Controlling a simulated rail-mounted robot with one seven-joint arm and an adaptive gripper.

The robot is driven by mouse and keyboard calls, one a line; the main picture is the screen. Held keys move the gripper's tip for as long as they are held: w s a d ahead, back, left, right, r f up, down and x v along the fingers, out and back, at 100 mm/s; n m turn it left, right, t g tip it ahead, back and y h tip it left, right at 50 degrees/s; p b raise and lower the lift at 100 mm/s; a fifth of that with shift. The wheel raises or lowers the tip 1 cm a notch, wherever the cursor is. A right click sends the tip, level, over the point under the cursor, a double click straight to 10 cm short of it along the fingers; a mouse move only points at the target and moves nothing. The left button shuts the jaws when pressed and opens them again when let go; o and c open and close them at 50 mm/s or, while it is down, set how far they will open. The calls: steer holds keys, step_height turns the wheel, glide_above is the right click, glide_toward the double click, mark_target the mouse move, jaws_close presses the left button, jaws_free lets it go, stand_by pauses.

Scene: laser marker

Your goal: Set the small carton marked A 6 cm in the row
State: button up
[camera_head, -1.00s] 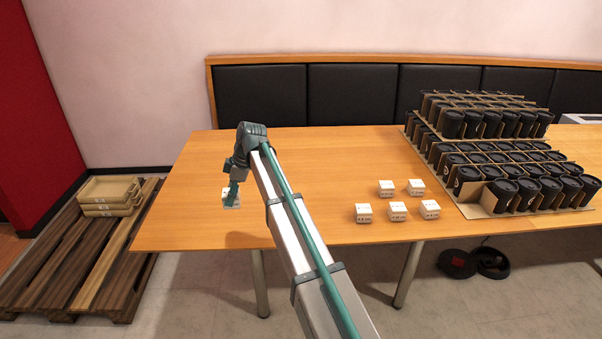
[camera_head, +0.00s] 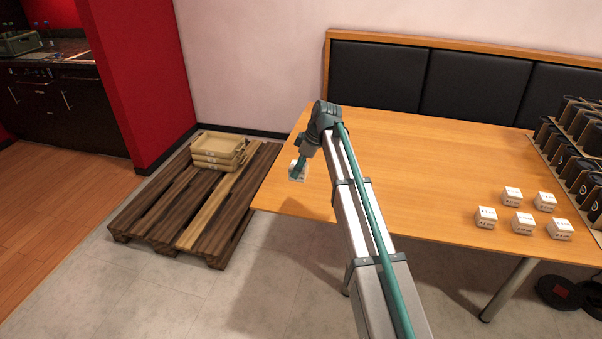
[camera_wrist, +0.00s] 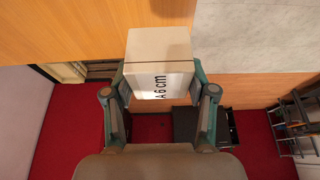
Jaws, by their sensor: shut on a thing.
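My gripper (camera_wrist: 160,98) is shut on a small white carton (camera_wrist: 160,52) in the wrist view. Its near face reads "A 6cm", with the print turned sideways. In the head view my gripper (camera_head: 298,168) hangs over the left end of the wooden table with the carton (camera_head: 297,173) under it. I cannot tell from the head view how high the carton is above the table. Several similar white cartons (camera_head: 522,223) stand on the table at the right; their print is too small to read.
A dark wooden pallet (camera_head: 190,215) with stacked light trays (camera_head: 219,145) lies on the floor left of the table (camera_head: 430,140). Black cups (camera_head: 585,170) in cardboard holders stand at the table's right. The table between gripper and cartons is clear. A red wall (camera_head: 145,80) stands behind the pallet.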

steer(key=w+a+f, duration=0.2)
steer(key=w+a+f+p, duration=0.1)
steer(key=w+a+f, duration=0.1)
steer(key=w, duration=0.1)
steer(key=w+a+f, duration=0.2)
steer(key=shift+w+f+p, duration=0.2)
steer(key=shift+f+p, duration=0.1)
steer(key=shift+p, duration=0.05)
steer(key=shift+w+a+f, duration=0.2)
steer(key=shift+w+f, duration=0.1)
steer(key=shift+f, duration=0.15)
steer(key=shift+w+a+f, duration=0.2)
steer(key=shift+w+f, duration=0.05)
steer(key=shift+f, duration=0.15)
steer(key=shift+f+p, duration=0.6)
steer(key=shift+f, duration=1.1)
steer(key=o, duration=1.2)
steer(key=shift+f, duration=0.1)
